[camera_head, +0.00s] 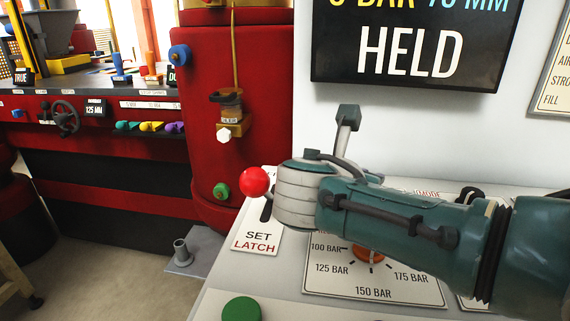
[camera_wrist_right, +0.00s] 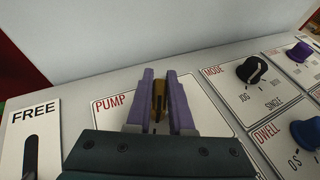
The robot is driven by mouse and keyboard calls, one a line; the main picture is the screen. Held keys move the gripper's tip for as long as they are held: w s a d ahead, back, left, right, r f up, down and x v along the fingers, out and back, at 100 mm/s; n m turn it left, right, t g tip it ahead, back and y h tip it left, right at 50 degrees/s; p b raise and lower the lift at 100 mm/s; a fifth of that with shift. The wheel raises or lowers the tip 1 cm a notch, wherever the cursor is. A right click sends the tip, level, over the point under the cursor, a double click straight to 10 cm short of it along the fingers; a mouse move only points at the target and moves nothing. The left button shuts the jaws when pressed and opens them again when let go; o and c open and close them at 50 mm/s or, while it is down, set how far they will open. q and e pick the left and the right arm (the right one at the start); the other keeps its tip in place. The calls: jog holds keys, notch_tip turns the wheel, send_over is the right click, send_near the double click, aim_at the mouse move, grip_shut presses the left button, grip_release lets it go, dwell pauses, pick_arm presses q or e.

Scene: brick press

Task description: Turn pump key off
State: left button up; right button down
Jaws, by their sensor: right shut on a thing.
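The brass pump key (camera_wrist_right: 159,98) stands on the white PUMP plate (camera_wrist_right: 108,106) in the right wrist view. My right gripper (camera_wrist_right: 160,85) has its two purple fingers on either side of the key and is shut on it. The lower part of the key is hidden behind the gripper body, so its marked position cannot be read. In the head view my right arm reaches over the console from the right and hides the key and the fingertips. My left gripper is in neither view.
A red-knobbed SET/LATCH lever (camera_head: 255,182) stands left of my right wrist. The orange pressure dial (camera_head: 368,254) is below my forearm. The black MODE knob (camera_wrist_right: 251,70) and blue DWELL knob (camera_wrist_right: 305,134) are to the right. A HELD display (camera_head: 410,50) hangs above.

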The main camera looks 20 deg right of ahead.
jog(key=shift+m+g+b, duration=0.3)
jog(key=shift+m+g, duration=0.1)
jog(key=shift+s, duration=0.1)
jog(key=c, duration=0.8)
grip_release()
